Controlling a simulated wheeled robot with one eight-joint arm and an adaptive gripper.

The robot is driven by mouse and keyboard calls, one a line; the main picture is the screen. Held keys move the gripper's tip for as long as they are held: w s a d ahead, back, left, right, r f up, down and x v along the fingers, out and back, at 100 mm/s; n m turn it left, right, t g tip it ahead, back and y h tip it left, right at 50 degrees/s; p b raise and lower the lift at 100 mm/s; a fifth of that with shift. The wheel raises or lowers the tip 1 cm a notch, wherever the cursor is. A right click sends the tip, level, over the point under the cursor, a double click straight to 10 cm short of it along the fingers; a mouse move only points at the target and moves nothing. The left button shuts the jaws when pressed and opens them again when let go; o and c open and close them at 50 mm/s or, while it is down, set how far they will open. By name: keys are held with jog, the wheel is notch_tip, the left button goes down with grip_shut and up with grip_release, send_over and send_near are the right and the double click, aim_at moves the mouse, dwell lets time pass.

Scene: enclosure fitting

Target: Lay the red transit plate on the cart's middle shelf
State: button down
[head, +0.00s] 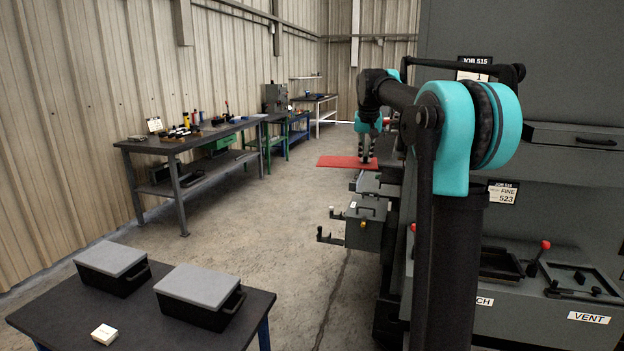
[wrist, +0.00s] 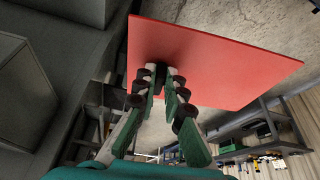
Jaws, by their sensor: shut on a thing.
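The red transit plate (head: 340,161) is a flat, thin red sheet held out in the air beside the large grey machine in the head view. It fills the upper middle of the wrist view (wrist: 215,65). My gripper (head: 367,158) is shut on the plate near one edge; in the wrist view its fingertips (wrist: 160,78) meet at the plate's edge. The plate looks roughly level in the head view. I cannot make out the cart or its middle shelf for certain in either view.
The large grey machine (head: 545,180) fills the right side. A grey box with hooks (head: 366,222) juts from it below the plate. A long workbench (head: 190,141) with tools stands along the left wall. A near table (head: 150,330) carries two lidded boxes. The concrete floor between is clear.

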notch_tip(320, 180, down, 23)
jog(key=s+n, duration=0.1)
jog(key=s+f, duration=0.7)
jog(key=f, duration=0.3)
jog(key=s+f+n, duration=0.1)
jog(key=s+f, duration=0.7)
jog(key=f, duration=0.3)
jog(key=shift+d+y, duration=0.4)
